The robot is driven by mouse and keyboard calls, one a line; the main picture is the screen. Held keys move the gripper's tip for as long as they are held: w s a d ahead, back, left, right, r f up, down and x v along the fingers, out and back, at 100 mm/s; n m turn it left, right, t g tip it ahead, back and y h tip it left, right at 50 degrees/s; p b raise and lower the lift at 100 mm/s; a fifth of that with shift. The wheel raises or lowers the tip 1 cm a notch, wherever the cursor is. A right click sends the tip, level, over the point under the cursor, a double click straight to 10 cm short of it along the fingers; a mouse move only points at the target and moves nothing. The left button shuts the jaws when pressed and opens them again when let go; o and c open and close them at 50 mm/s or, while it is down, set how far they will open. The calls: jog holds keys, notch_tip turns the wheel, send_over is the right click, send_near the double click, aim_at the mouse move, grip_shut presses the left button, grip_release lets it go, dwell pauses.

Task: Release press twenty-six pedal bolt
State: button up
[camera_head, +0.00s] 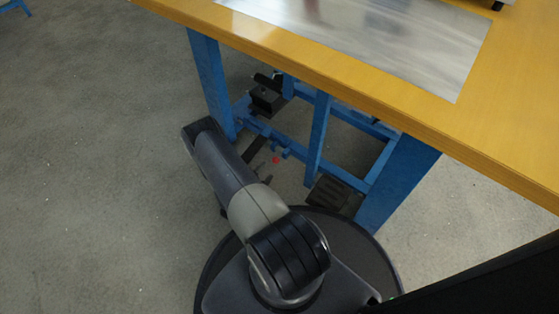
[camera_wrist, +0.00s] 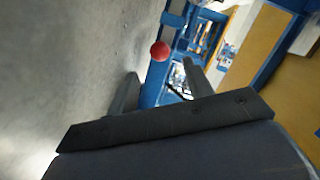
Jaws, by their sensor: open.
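A small red round knob (camera_head: 276,160) shows low by the blue frame under the bench, just past my arm. It is likely the end of the pedal bolt; its shaft is not clear. In the wrist view the red knob (camera_wrist: 160,50) lies ahead of my gripper (camera_wrist: 160,69), between the lines of the two fingers and beyond their tips. My gripper is open with nothing between its fingers. In the head view my arm hides most of the gripper. A black pedal (camera_head: 335,194) sits low by the right blue leg, and another black block-like pedal (camera_head: 267,98) is farther back.
The bench (camera_head: 400,110) has a yellow top with a grey metal sheet (camera_head: 380,35) on it, overhanging the area. Blue legs (camera_head: 211,85) and crossbars (camera_head: 318,140) stand close around the knob. The grey floor (camera_head: 90,170) at left is clear.

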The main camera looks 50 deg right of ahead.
aim_at(276, 161)
jog(key=b+x, duration=0.2)
jog(key=x, duration=0.6)
jog(key=shift+d+f+b, duration=0.1)
jog(key=shift+d+b, duration=0.3)
jog(key=shift+c, duration=0.2)
grip_shut()
